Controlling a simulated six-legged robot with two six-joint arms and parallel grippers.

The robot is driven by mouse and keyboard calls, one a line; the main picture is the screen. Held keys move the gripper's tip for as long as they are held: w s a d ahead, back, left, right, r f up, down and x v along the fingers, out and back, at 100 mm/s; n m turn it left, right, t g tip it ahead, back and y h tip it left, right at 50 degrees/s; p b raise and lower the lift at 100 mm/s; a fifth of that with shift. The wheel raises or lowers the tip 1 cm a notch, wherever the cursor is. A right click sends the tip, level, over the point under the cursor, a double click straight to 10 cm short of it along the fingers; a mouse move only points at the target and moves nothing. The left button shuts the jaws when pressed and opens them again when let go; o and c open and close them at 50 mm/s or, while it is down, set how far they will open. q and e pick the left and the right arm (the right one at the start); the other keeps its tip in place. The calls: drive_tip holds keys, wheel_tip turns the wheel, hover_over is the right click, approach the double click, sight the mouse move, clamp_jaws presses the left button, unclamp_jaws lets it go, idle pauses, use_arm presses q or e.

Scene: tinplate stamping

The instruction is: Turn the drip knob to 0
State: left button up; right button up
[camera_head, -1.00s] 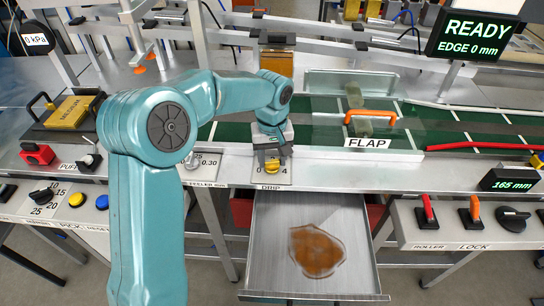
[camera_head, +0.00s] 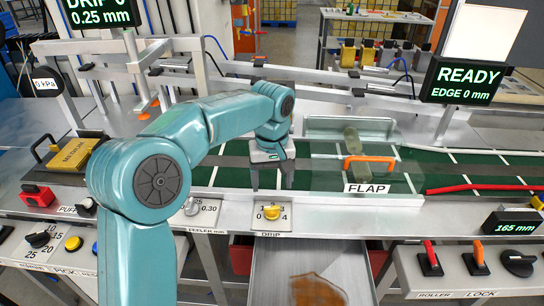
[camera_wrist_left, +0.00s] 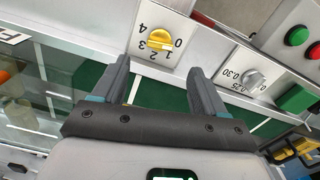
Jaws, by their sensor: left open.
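The drip knob (camera_head: 271,212) is a yellow round knob on a white dial plate above the DRIP label. In the left wrist view the knob (camera_wrist_left: 158,37) sits on its plate with the numbers 0 to 4 around it. A display at the top left (camera_head: 98,12) reads DRIP 0 and 0.25 mm. My left gripper (camera_head: 271,186) points down above the green belt, behind the knob and apart from it. In the left wrist view its two fingers (camera_wrist_left: 158,82) are spread with nothing between them. My right gripper is not seen.
The feeler knob (camera_head: 192,206) is left of the drip dial. The clear flap with an orange handle (camera_head: 370,160) is to the right. An open metal drawer (camera_head: 265,285) with a brown puddle is below. The yellow MEDIUM block (camera_head: 73,155) lies at the left.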

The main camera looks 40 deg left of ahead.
use_arm(q)
wheel_tip(320, 180, up, 8)
drive_tip(key=p, duration=0.1)
drive_tip(key=shift+f, duration=0.2)
idle(0.5)
